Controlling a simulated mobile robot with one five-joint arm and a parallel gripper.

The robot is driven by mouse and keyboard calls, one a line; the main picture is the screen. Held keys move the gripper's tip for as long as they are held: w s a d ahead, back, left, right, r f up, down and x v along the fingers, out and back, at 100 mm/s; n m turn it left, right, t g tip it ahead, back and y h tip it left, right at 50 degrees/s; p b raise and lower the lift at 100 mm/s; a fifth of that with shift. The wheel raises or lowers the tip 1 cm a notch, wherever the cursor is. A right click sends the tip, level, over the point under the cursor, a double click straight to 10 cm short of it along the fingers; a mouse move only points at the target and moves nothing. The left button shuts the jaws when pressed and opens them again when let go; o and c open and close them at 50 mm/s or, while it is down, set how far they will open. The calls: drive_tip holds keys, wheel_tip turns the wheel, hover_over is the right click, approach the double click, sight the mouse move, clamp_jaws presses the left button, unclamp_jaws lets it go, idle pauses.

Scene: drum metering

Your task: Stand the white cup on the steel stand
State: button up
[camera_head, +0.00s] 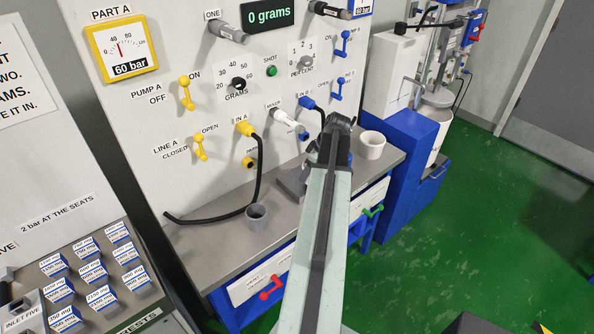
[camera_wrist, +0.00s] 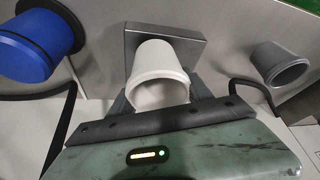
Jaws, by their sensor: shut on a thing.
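The white cup (camera_wrist: 160,65) is between my gripper's two fingers in the wrist view, and my gripper (camera_wrist: 163,104) is shut on it. The steel stand (camera_wrist: 192,50), a grey square block, shows right behind the cup in that view. I cannot tell whether the cup touches it. In the head view the steel stand (camera_head: 290,184) is partly hidden by my arm, left of it.
A grey cup (camera_head: 256,216) stands on the bench left of the stand; it also shows in the wrist view (camera_wrist: 283,66). A black hose (camera_head: 259,175) hangs onto the bench (camera_head: 207,250). Panel valves and nozzles are behind.

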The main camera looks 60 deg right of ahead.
drive_tip(key=w, duration=0.5)
drive_tip(key=shift+w+a, duration=0.1)
drive_tip(key=shift+a, duration=0.05)
drive_tip(key=shift+s+f+b, duration=0.25)
drive_tip(key=shift+f+b, duration=0.75)
drive_tip(key=shift+r, duration=0.25)
drive_tip(key=shift+f, duration=0.25)
drive_tip(key=o, duration=1.4)
drive_tip(key=shift+r, duration=0.1)
drive_tip(key=shift+c, duration=0.2)
drive_tip(key=p+v, duration=0.4)
drive_tip(key=shift+w+r, duration=0.15)
drive_tip(key=shift+r, duration=0.05)
drive_tip(key=s+f, duration=0.1)
drive_tip(key=s, duration=1.1)
drive_tip(key=shift+d+b, duration=0.4)
